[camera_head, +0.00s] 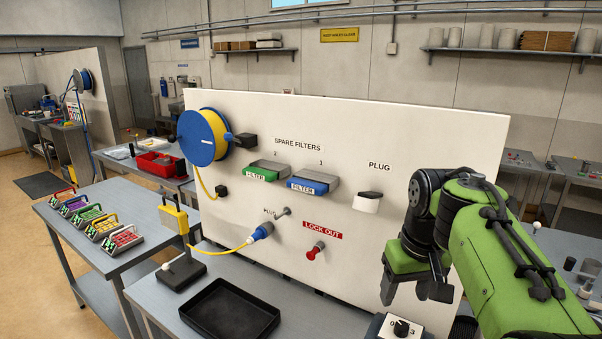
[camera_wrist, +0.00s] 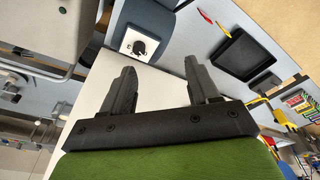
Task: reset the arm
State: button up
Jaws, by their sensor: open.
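My gripper (camera_head: 412,285) hangs at the right in the head view, in front of the white panel (camera_head: 350,262). My green arm comes in from the right edge. In the wrist view my gripper (camera_wrist: 156,85) has its two dark fingers spread apart with nothing between them. The fingers point toward the white panel (camera_wrist: 158,92) and the grey bench. The gripper appears apart from all objects.
A control box with a dial (camera_head: 401,328) stands below my gripper. A black tray (camera_head: 230,310) lies on the bench. The panel carries a blue and yellow reel (camera_head: 203,137), a green filter (camera_head: 263,172), a blue filter (camera_head: 314,184), a white plug holder (camera_head: 367,203) and a red lockout (camera_head: 315,251).

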jog(key=s+a+f+t+b, duration=0.1)
jog(key=s+f, duration=0.2)
jog(key=s, duration=0.4)
jog(key=s+a+f+t+b, duration=0.1)
jog(key=s+f, duration=0.3)
jog(key=s, duration=0.3)
jog(key=s+a+f+m+t+b, duration=0.1)
jog(key=s+a+f+b, duration=0.1)
jog(key=s+f, duration=0.2)
jog(key=s, duration=0.3)
jog(key=shift+s+f+t, duration=0.25)
jog(key=shift+s+t, duration=0.05)
jog(key=shift+c, duration=0.3)
